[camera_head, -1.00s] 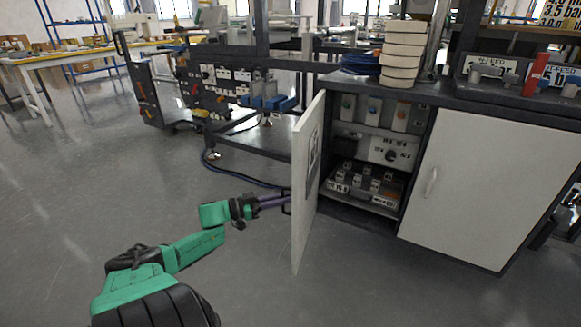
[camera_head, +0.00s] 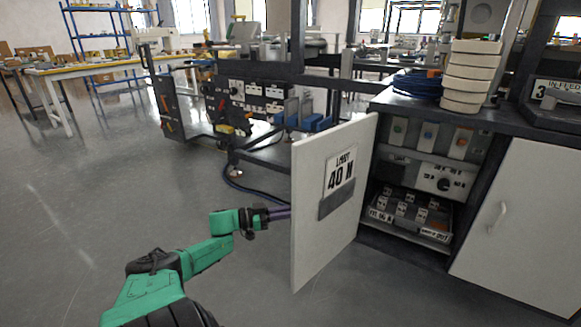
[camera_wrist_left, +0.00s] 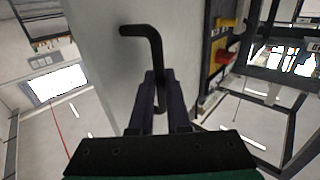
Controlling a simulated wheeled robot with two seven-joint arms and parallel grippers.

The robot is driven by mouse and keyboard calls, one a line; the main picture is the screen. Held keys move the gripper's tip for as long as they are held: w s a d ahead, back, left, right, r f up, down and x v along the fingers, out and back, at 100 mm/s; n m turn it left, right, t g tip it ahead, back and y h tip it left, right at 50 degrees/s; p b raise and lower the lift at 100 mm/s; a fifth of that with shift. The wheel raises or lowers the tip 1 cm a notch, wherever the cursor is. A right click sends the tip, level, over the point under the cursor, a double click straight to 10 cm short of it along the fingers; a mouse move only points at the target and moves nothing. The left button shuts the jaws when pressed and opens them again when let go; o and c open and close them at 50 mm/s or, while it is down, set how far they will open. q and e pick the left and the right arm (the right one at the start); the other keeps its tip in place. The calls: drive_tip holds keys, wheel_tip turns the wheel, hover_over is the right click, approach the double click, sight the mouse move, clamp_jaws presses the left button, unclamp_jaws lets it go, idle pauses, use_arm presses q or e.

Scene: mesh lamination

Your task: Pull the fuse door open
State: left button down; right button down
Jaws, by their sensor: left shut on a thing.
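The fuse door (camera_head: 312,226) is a white panel with a "LIMIT 40 N" label on the face turned to me. It stands swung out from the cabinet, well open. My left gripper (camera_head: 286,213) reaches in from the left to the door's far side, where the door hides its tips. In the left wrist view, my left gripper (camera_wrist_left: 161,112) is shut on the door's black bar handle (camera_wrist_left: 155,50), and the door (camera_wrist_left: 97,60) fills the area left of it. My right gripper is not in view.
The open cabinet shows a fuse tray (camera_head: 408,212) and switch boxes inside. A closed white door (camera_head: 530,222) with a handle is to its right. Stacked cream trays (camera_head: 470,75) stand on top. Cables lie on the floor behind the door; floor at left is clear.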

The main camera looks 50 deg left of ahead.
use_arm(q)
drive_tip(key=c, duration=0.9)
unclamp_jaws()
drive_tip(key=shift+w, duration=0.15)
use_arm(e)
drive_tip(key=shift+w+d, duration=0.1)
use_arm(q)
drive_tip(key=p+v, duration=0.1)
drive_tip(key=v, duration=1.3)
drive_tip(key=shift+s+a, duration=0.1)
drive_tip(key=shift+s, duration=0.15)
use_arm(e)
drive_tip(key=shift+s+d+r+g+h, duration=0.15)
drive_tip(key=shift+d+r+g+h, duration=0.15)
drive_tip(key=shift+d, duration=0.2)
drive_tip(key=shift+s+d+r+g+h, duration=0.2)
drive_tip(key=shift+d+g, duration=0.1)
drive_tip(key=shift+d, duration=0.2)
